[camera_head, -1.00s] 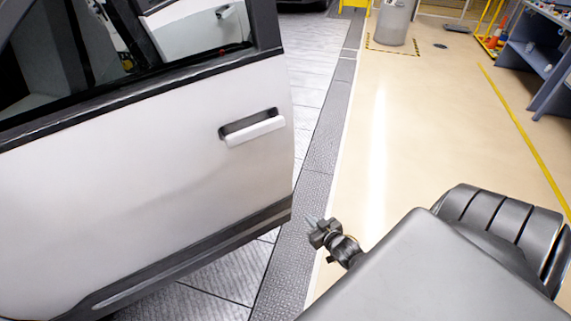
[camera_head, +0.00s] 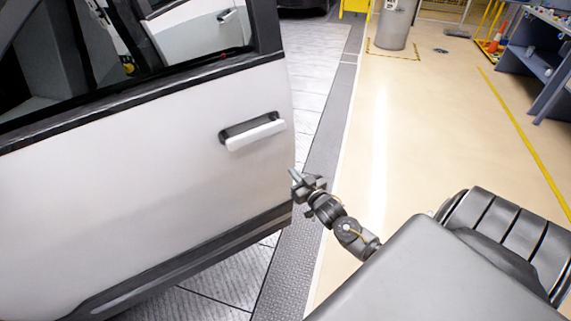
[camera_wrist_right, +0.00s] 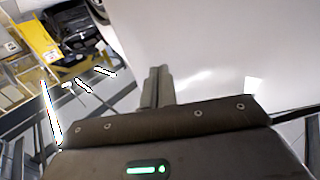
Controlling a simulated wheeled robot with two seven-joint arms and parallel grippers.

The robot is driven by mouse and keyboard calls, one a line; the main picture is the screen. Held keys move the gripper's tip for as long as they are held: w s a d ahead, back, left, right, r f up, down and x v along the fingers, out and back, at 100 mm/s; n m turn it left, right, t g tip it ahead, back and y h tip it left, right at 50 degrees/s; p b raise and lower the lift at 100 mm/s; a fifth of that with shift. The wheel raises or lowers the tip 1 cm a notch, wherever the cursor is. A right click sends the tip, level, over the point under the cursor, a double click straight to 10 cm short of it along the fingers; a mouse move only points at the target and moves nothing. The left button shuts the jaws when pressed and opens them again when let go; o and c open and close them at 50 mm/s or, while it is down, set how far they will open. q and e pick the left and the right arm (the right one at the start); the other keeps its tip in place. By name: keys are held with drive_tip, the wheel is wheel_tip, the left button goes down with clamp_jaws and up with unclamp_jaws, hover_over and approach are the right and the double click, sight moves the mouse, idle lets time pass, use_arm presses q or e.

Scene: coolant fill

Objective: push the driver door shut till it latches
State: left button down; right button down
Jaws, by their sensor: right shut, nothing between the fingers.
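The white driver door (camera_head: 130,190) fills the left of the head view and stands open, swung out from the car. Its handle (camera_head: 252,130) is near the free edge. My right gripper (camera_head: 294,176) is at the door's free edge, below and right of the handle; I cannot tell whether it touches. In the right wrist view my right gripper (camera_wrist_right: 158,72) has its fingers together with nothing between them. The white door panel (camera_wrist_right: 220,40) shows beyond the fingertips. My left gripper is not in view.
A grey bin (camera_head: 394,25) stands at the back. A blue-grey workbench (camera_head: 535,60) is at the far right. The beige floor (camera_head: 440,130) between is clear. A yellow object (camera_wrist_right: 35,42) shows at the left of the right wrist view.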

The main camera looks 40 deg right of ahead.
sight(282, 160)
drive_tip(key=shift+w+d+p, duration=0.15)
drive_tip(key=shift+w+p, duration=0.05)
drive_tip(key=shift+w, duration=1.15)
drive_tip(key=shift+w+d+p, duration=0.15)
drive_tip(key=shift+w, duration=1.15)
